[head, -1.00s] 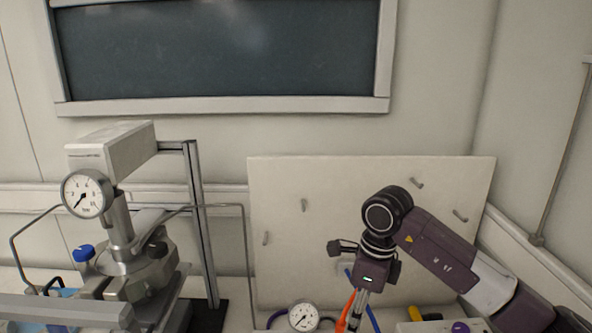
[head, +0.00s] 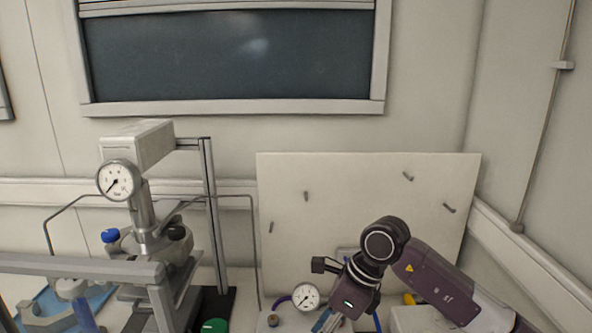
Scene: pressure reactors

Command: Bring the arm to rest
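My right arm comes in from the lower right of the head view. Its wrist bends down at a dark joint, and the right gripper (head: 332,322) points down at the bottom edge. Its fingertips are cut off or hidden, so I cannot tell whether it is open or shut. My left gripper is not in view. A pressure reactor (head: 150,235) with a round gauge (head: 118,180) stands at the left, apart from my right arm.
A pale pegboard (head: 330,205) with several pegs leans at the back wall behind my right arm. A second gauge (head: 305,297) lies just left of the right gripper. A grey rail (head: 80,266) crosses the lower left. A blue tray (head: 40,312) lies below it.

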